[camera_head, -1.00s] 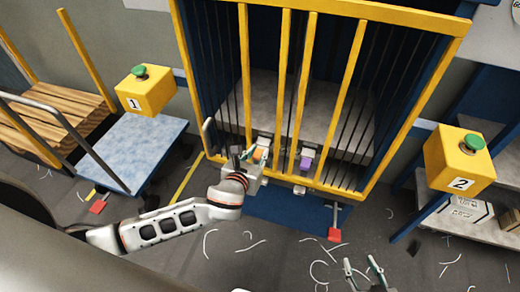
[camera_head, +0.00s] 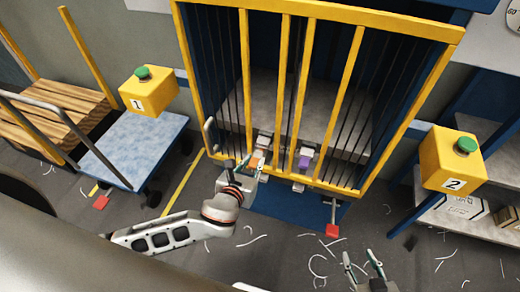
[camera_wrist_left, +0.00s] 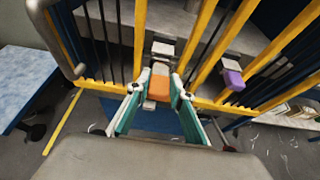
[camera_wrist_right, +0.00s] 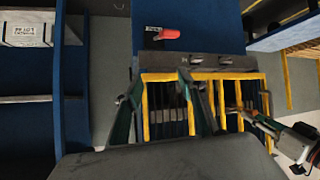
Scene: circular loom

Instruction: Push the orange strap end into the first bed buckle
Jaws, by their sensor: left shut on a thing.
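My left gripper (camera_head: 248,163) is shut on the orange strap end (camera_wrist_left: 159,84), one finger on each side, near the front bars of the yellow-framed bed. The orange end also shows in the head view (camera_head: 258,161). Directly beyond it is a grey buckle (camera_wrist_left: 163,50), also visible in the head view (camera_head: 265,142). A pale piece lies between the orange end and this buckle; I cannot tell whether the end is in the buckle or only facing it. My right gripper (camera_head: 360,266) is open and empty, low over the floor at the right.
A purple strap end (camera_head: 305,161) sits at another grey buckle (camera_head: 308,151) to the right. Yellow vertical bars (camera_head: 279,90) stand close around the buckles. Yellow button boxes marked 1 (camera_head: 148,96) and 2 (camera_head: 450,163) stand at either side. The front floor is open, with white scraps.

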